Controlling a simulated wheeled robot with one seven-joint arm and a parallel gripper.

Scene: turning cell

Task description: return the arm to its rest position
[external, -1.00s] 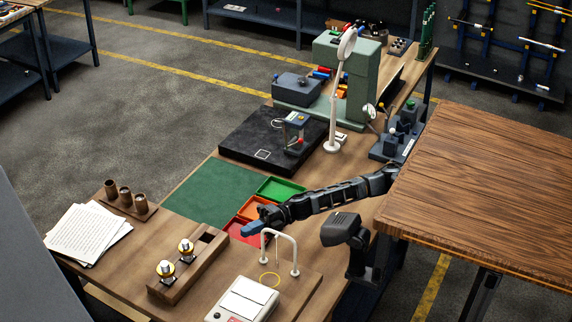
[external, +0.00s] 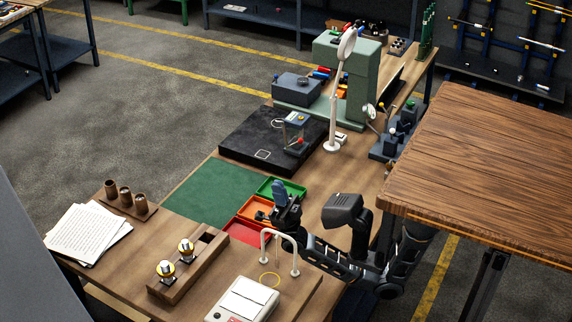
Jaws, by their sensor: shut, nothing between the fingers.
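My arm (external: 335,262) bends low along the workbench's front edge, beside my dark head (external: 343,207). The arm hides part of the trays and of the bench edge.
The green tray (external: 290,186), orange tray (external: 248,211) and red tray (external: 240,232) lie close to my gripper. A white arched stand (external: 264,240) is just in front of my arm. A wooden table (external: 490,170) stands at the right. The green mat (external: 208,192) is clear.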

